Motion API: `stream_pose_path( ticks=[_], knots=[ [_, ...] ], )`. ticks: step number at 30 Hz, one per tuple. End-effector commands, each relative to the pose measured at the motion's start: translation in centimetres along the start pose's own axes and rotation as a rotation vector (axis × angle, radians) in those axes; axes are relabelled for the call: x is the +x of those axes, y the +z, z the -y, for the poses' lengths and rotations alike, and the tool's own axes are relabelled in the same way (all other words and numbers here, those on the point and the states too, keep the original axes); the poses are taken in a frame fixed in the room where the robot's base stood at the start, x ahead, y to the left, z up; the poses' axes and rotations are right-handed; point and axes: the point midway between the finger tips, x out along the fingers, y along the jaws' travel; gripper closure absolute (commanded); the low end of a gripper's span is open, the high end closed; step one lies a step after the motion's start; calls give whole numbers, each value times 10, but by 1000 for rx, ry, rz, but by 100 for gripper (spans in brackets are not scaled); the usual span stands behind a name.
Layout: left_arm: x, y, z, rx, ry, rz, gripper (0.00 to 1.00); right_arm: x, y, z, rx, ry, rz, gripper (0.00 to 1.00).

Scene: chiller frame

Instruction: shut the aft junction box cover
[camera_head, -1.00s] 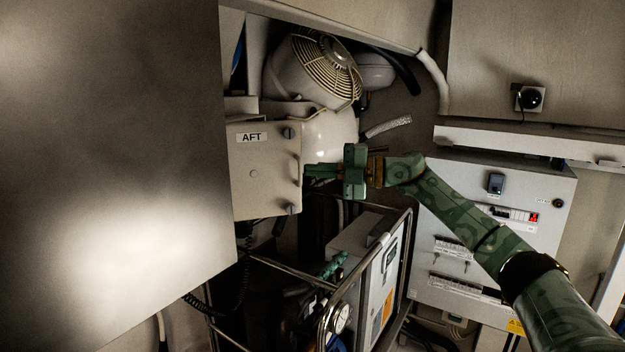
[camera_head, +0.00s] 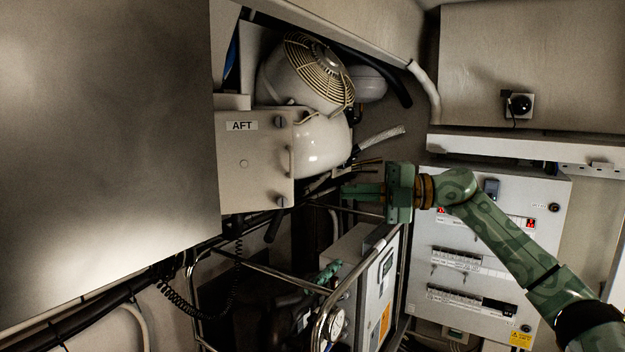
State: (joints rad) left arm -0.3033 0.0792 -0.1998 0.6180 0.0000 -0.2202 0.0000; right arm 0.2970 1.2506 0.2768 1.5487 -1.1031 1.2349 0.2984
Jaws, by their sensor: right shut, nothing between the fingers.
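The aft junction box cover (camera_head: 262,172) is a pale panel labelled AFT, with a dark screw at its upper right and lower right and a handle on its right edge. It faces me at centre left, and its left edge meets the large panel in front. It looks nearly flat against the box, but I cannot tell whether a gap is left behind it. My right gripper (camera_head: 345,191) is shut and empty, to the right of the cover's lower right corner and apart from it. My left gripper is not in view.
A large grey panel (camera_head: 100,130) fills the left. A fan (camera_head: 320,68) and a white rounded tank (camera_head: 322,143) stand behind the box. Metal tube rails (camera_head: 268,270) and a grey unit (camera_head: 375,300) are below. A switch cabinet (camera_head: 480,240) is at right.

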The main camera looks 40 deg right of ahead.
Motion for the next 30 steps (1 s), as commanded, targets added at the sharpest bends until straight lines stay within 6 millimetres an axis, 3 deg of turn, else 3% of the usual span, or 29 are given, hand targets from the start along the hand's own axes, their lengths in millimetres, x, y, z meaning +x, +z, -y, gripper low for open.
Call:
stream_pose_path(
  ticks=[2,7,13,17,28,30],
  knots=[
    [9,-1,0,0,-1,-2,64,-8,-17,-5,-26,0,28,100],
    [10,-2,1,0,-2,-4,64,-31,-44,-49,-58,16,144,100],
    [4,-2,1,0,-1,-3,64,-23,-40,-50,39,5,165,100],
    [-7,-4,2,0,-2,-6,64,-5,-38,-53,37,6,163,100],
    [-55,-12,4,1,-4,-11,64,72,-25,-56,37,10,161,100],
    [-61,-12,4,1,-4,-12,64,77,-13,-54,42,11,164,100]
  ],
)
